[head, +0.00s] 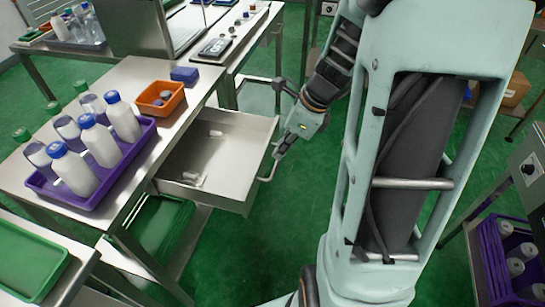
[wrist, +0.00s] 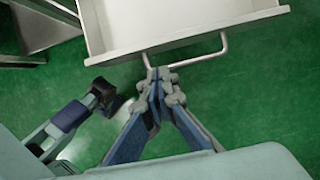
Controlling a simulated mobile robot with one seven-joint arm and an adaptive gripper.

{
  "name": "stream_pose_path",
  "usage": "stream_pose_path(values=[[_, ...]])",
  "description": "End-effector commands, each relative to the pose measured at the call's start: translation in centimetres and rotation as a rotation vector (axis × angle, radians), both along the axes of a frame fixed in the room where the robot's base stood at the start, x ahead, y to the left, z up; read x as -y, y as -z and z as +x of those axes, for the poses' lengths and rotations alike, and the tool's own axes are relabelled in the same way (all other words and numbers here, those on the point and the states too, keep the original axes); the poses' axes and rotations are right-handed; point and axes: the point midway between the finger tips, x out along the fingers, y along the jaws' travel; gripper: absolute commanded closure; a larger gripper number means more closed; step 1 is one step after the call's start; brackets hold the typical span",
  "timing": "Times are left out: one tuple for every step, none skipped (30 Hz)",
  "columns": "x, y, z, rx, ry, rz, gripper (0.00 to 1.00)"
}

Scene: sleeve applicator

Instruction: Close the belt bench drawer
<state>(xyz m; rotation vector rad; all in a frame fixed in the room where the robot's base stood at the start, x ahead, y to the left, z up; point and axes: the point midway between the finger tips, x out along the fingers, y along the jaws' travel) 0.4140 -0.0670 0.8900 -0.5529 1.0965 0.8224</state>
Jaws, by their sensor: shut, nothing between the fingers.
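The belt bench drawer (head: 222,150) is pulled out from under the steel bench top in the head view, with a few small white items lying inside. Its pale front panel and rim (wrist: 190,34) show in the wrist view, with a bar handle (wrist: 188,62) across the front. My gripper (head: 277,152) is at the drawer's front, close to the handle. In the wrist view my gripper (wrist: 158,76) has its fingertips together, near the left end of the handle bar. I cannot tell whether they touch it. The fingers hold nothing.
A purple tray of bottles (head: 88,200) and an orange bin (head: 160,112) stand on the bench top (head: 135,75). A purple crate (head: 490,265) is at the lower right. Green floor (head: 265,245) in front of the drawer is clear.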

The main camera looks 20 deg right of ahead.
Motion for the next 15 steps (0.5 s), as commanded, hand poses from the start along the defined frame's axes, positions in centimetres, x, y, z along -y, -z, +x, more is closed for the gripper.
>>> stream_pose_path(values=[[-0.3,1.0,0.1,-0.004,-0.003,0.002,1.0],[-0.4,1.5,0.1,-0.004,-0.003,0.0,1.0],[-0.7,2.2,0.3,-0.004,-0.004,0.001,1.0],[-0.8,2.8,0.4,-0.004,-0.004,0.001,1.0],[-1.0,3.3,0.6,-0.004,-0.003,0.0,1.0],[-1.2,4.0,0.7,-0.005,-0.005,0.0,1.0],[-1.4,4.6,0.8,-0.004,-0.006,-0.001,1.0],[-1.5,5.1,1.0,-0.003,-0.005,0.0,1.0],[-1.8,5.7,1.1,-0.003,-0.005,0.0,1.0],[-1.9,6.1,1.2,-0.003,-0.005,-0.002,1.0],[-2.0,6.5,1.3,-0.003,-0.004,-0.001,1.0],[-2.2,7.0,1.5,-0.003,-0.004,-0.001,1.0],[-2.3,7.3,1.6,-0.002,-0.005,-0.001,1.0],[-2.4,7.6,1.6,-0.002,-0.005,-0.002,1.0],[-2.5,7.9,1.7,-0.002,-0.005,-0.002,1.0]])
